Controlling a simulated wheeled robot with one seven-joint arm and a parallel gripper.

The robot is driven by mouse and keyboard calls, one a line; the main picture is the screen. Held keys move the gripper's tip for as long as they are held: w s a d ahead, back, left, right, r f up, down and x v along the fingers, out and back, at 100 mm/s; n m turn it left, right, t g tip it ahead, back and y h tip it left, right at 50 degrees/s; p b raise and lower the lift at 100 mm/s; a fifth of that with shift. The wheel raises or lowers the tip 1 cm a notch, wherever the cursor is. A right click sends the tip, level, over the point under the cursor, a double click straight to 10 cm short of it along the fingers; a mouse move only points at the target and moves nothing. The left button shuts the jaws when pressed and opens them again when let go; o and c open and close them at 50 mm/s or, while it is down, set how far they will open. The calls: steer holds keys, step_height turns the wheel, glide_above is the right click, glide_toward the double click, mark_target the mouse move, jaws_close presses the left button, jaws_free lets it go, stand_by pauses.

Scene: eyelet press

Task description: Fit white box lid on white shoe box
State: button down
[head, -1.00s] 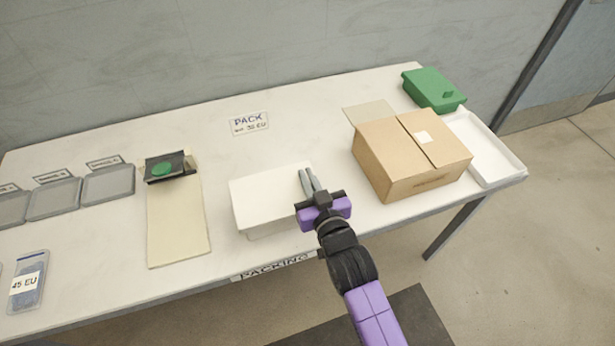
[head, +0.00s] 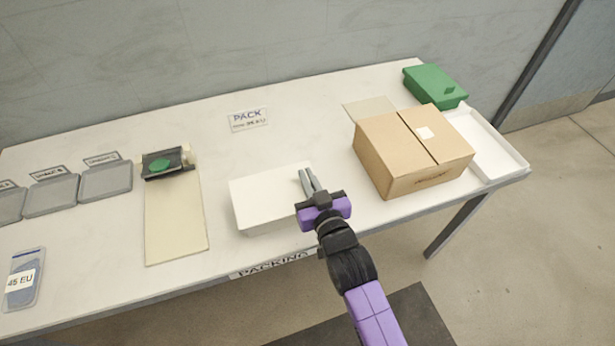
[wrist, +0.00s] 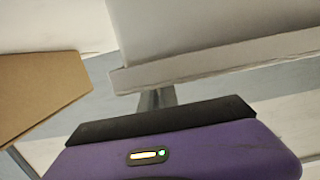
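The white shoe box (head: 262,227) stands near the table's front edge in the head view. The white box lid (head: 270,190) lies over it, and little of the box shows below the lid. My gripper (head: 307,180) is at the lid's right edge. Its grey fingers lie close together and reach over the lid's top; they look shut, with nothing visible between them. The wrist view hides the fingertips behind the rim.
A brown cardboard box (head: 390,155) stands to the right, with a shallow white tray (head: 515,163) and a green box (head: 434,84) beyond it. A beige mat (head: 175,230) lies to the left. Grey trays (head: 105,183) are farther left.

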steer(key=shift+f, duration=0.35)
steer(key=c, duration=1.5)
jaws_free()
steer(key=shift+c, duration=0.2)
steer(key=shift+s, duration=0.1)
steer(key=v, duration=0.7)
steer(key=shift+s+d, duration=0.15)
steer(key=shift+s, duration=0.1)
steer(key=shift+r, duration=0.1)
